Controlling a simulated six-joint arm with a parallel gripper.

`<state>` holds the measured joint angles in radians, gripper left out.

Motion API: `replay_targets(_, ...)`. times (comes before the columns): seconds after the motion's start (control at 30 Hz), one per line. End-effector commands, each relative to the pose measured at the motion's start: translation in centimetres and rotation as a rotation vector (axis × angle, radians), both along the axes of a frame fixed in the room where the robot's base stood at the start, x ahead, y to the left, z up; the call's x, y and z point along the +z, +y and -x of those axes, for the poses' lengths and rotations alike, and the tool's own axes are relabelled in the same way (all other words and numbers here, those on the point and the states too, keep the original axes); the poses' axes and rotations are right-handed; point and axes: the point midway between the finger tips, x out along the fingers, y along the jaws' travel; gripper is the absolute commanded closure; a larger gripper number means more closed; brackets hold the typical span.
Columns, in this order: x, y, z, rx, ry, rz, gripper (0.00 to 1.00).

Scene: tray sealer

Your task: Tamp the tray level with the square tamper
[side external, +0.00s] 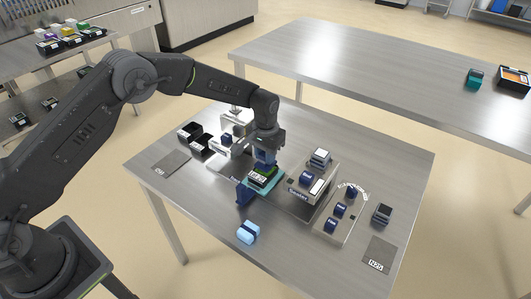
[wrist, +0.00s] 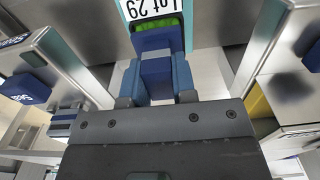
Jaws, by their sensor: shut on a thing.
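My gripper (side external: 266,148) is above the middle of the near table in the side view and is shut on the blue square tamper (wrist: 157,68). The tamper points down onto the tray, which has a teal rim (wrist: 129,38) and green contents (wrist: 149,23). In the wrist view the tamper's blue foot overlaps the green; I cannot tell whether it touches. A white label reading "Lot 29" (wrist: 152,7) lies at the tray's edge. In the side view the tray (side external: 262,178) is partly hidden by the tamper and gripper.
A grey machine block with blue parts (side external: 306,179) stands right of the tray, and a panel with blue knobs (side external: 339,210) beyond it. Black trays (side external: 190,131) stand at left. A light-blue object (side external: 248,232) lies near the front edge. The table's front left is mostly clear.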

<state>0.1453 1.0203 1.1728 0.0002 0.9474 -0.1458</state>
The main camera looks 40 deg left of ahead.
Motion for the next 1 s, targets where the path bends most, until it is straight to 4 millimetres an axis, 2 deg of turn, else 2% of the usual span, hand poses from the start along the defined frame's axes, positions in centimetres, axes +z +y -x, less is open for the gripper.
replay_targets(1.0,-0.56,0.00,-0.02,0.000,0.000,0.000,1.00)
